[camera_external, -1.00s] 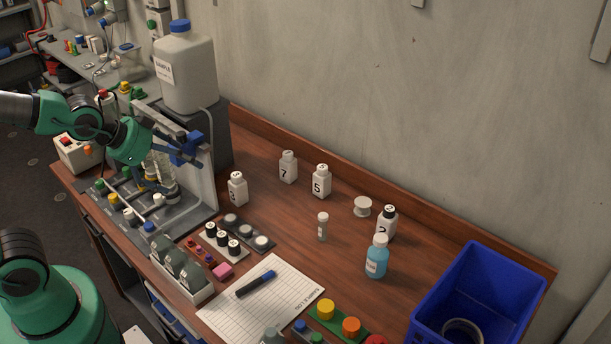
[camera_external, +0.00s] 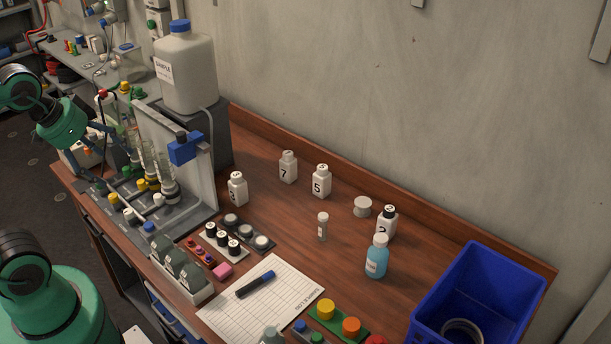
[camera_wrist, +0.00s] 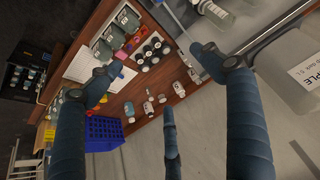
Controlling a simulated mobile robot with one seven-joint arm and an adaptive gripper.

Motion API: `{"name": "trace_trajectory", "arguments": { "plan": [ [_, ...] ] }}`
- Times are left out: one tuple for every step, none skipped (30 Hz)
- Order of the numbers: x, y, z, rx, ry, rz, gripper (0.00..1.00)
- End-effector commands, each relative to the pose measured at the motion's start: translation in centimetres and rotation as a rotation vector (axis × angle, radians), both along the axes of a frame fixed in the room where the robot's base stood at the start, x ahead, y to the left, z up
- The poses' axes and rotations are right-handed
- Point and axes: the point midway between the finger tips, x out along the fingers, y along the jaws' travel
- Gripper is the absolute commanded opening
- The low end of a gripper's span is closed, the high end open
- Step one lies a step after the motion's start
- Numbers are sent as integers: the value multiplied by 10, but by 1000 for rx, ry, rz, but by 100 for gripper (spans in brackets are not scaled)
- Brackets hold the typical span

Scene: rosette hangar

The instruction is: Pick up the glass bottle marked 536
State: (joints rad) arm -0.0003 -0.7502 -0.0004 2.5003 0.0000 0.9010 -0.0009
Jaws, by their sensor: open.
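No marking 536 can be read in either view, so I cannot tell which bottle bears it. In the external view, several grey-green glass bottles with pale labels (camera_external: 184,270) stand in a white tray at the bench's front edge. They also show in the wrist view (camera_wrist: 127,18). A light-blue bottle with a white cap (camera_external: 377,259) stands on the right of the bench, its label too small to read. My gripper (camera_external: 96,147) is open and empty at the left, beside the glass-column stand. Its spread blue fingers show in the wrist view (camera_wrist: 155,65).
White numbered bottles, including 7 (camera_external: 288,168) and 5 (camera_external: 321,182), stand toward the wall. The column stand (camera_external: 190,185) rises close to my gripper. A blue crate (camera_external: 505,262) is at the right. A marker (camera_external: 256,284) lies on a paper sheet (camera_external: 290,300). The bench middle is fairly clear.

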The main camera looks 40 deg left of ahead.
Motion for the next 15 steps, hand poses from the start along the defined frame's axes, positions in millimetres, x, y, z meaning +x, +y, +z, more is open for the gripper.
{"name": "trace_trajectory", "arguments": {
  "plan": [
    [0, 0, 0, 0, 0, 0, 73],
    [0, 0, 0, 0, 0, 0, 73],
    [0, 0, 0, 0, 0, -1, 73],
    [0, 0, 0, 0, 0, -1, 73],
    [0, 0, 0, 0, 0, -1, 73],
    [0, 0, 0, 0, 0, -1, 73],
    [0, 0, 0, 0, 0, -1, 73],
    [0, 0, 0, 0, 0, -1, 73],
    [1, 0, 0, 0, 0, -1, 73],
    [1, 0, 1, 0, 0, -1, 73],
    [2, 0, 1, -1, 1, 0, 73],
    [3, -1, 3, -1, 2, 0, 73],
    [4, -1, 4, -3, 3, 1, 73],
    [6, -2, 5, -4, 4, 1, 73],
    [9, -3, 8, -6, 7, 3, 73]
  ]
}}
